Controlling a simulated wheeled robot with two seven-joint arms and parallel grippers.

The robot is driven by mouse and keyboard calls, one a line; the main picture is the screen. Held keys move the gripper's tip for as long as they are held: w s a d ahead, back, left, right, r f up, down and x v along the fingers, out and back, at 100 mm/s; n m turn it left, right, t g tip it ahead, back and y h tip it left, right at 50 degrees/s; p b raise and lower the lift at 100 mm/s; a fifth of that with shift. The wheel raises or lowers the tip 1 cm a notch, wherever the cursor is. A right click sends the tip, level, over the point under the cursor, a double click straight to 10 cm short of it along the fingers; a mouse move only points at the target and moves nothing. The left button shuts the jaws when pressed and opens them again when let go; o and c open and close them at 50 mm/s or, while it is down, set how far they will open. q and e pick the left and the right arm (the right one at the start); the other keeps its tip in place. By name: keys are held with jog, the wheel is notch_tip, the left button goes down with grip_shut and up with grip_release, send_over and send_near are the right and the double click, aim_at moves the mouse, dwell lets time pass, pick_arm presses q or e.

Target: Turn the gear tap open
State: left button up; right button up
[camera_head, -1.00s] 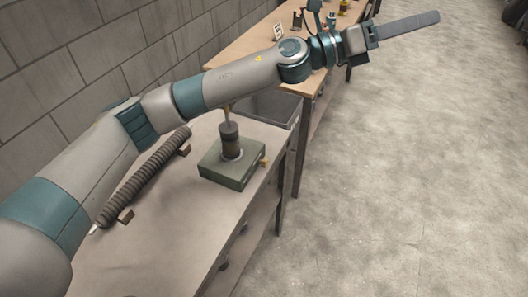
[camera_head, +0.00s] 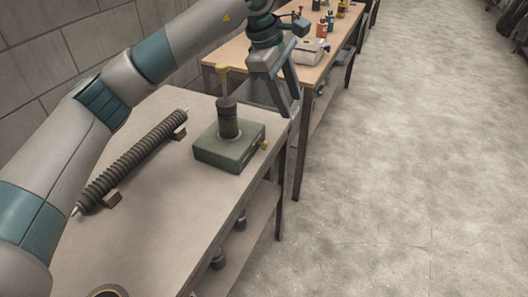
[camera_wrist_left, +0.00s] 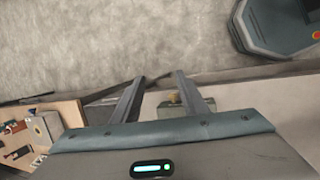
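A green box (camera_head: 230,146) sits on the near workbench with a dark brown cylinder (camera_head: 229,118) standing on it. A yellow tap-like piece (camera_head: 223,78) rises above the cylinder, and a small yellow fitting (camera_head: 265,145) sticks out of the box's right side. I cannot tell for sure which is the gear tap. My left gripper (camera_head: 281,108) is open and empty, fingers pointing down, behind and right of the box. In the left wrist view, its fingers (camera_wrist_left: 160,77) are spread, with part of the green box (camera_wrist_left: 171,111) seen between them. My right gripper is not in view.
A ribbed dark tube (camera_head: 132,163) lies on supports on the near bench (camera_head: 165,225), left of the box. A farther wooden table (camera_head: 322,62) holds a white case (camera_head: 308,51) and several small items. Grey wall stands left; open floor (camera_head: 400,170) lies right.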

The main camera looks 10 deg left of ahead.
aim_at(265, 143)
pick_arm(q)
jog(key=w+a+y, duration=0.1)
jog(key=a+y, duration=0.2)
jog(key=a, duration=0.4)
jog(key=shift+f+n+t+b, duration=0.2)
jog(key=shift+n+t+b, duration=0.2)
jog(key=shift+b, duration=0.05)
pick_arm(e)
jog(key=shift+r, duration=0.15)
pick_arm(q)
jog(key=shift+f, duration=0.15)
jog(key=p+x, duration=0.1)
jog(key=x, duration=1.4)
jog(key=shift+w+f+p, duration=0.1)
jog(key=shift+f+p, duration=0.2)
jog(key=shift+p, duration=0.05)
jog(key=shift+w+f, duration=0.1)
jog(key=shift+f, duration=0.7)
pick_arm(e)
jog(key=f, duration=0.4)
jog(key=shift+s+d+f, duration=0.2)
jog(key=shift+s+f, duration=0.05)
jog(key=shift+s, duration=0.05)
